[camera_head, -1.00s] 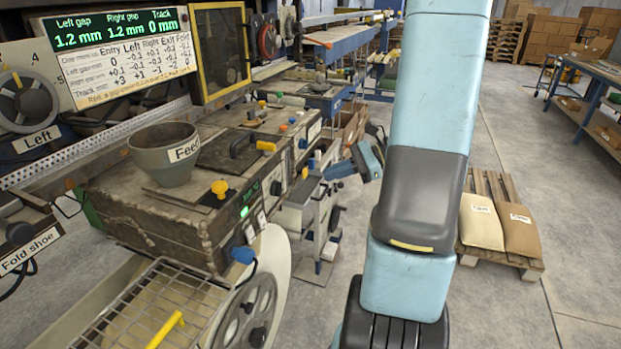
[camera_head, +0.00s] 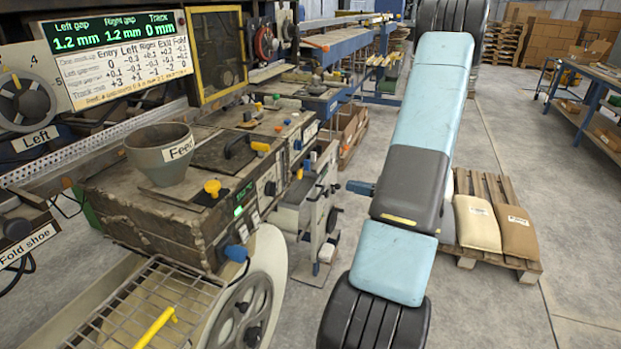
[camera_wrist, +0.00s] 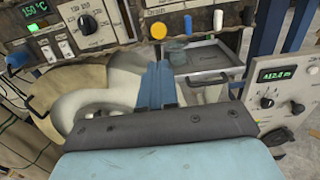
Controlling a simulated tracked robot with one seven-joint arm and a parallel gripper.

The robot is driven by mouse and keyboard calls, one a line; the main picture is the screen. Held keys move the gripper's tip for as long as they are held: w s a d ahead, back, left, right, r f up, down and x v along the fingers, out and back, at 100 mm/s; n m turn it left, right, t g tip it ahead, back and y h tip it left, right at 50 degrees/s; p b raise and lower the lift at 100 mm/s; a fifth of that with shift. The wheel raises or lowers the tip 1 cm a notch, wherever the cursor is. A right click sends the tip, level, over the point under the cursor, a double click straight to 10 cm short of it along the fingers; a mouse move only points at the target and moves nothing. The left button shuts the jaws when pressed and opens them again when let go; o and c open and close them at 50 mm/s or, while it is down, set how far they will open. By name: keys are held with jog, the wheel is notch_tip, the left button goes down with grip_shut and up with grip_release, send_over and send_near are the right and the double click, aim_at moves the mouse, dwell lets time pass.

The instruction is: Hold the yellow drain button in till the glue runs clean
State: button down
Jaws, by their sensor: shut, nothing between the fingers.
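The yellow drain button (camera_wrist: 158,28) shows in the wrist view on the front of the glue unit, under a "Drain" label (camera_wrist: 155,11). My gripper (camera_wrist: 159,68) is shut and empty, its blue fingers below the button in the picture with a gap between. I see no glue running. In the head view the drain button cannot be made out; only a blue bit of my gripper (camera_head: 360,188) shows beside my arm.
A control box (camera_wrist: 283,105) with a green display stands at the right in the wrist view. A dark round knob (camera_wrist: 88,25) sits left of the button. The head view shows a feed pot (camera_head: 160,155), another yellow knob (camera_head: 213,188) and a pallet (camera_head: 500,262) with sacks.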

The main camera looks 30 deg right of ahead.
aim_at(301, 175)
jog(key=x, duration=1.4)
jog(key=shift+a, duration=0.15)
jog(key=shift+x, duration=0.85)
jog(key=shift+a+r, duration=0.1)
jog(key=shift+a, duration=0.05)
dwell(2.2)
dwell(2.5)
jog(key=shift+s+d, duration=0.3)
jog(key=shift+d, duration=0.05)
jog(key=v, duration=1.3)
jog(key=shift+d, duration=0.3)
